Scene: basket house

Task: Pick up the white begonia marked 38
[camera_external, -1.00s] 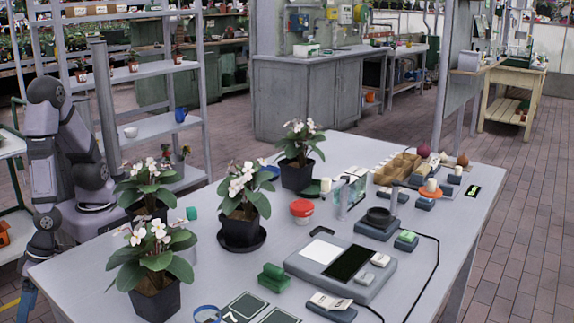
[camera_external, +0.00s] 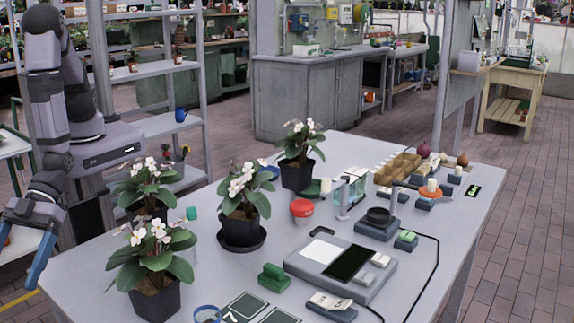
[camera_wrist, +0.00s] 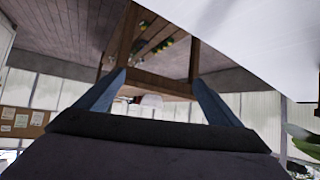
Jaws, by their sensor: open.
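Several white-flowered begonias in dark pots stand on the left half of the grey table: one at the front (camera_external: 155,262), one behind it (camera_external: 148,188), one on a dark saucer (camera_external: 240,195), and one farther back (camera_external: 300,148). No number 38 is readable on any of them. My gripper (camera_external: 36,260) hangs off the table's left edge, left of the front begonia and apart from it. In the wrist view its two blue fingers (camera_wrist: 160,95) are spread with nothing between them. Only green leaves (camera_wrist: 303,140) of one plant show at that view's right edge.
The grey table (camera_external: 215,278) also carries a green block (camera_external: 273,278), a red-lidded tub (camera_external: 302,208), a flat device (camera_external: 340,262) and a cable at right. A metal shelf (camera_external: 165,125) stands behind my arm. A wooden frame (camera_wrist: 155,80) shows beyond the fingers.

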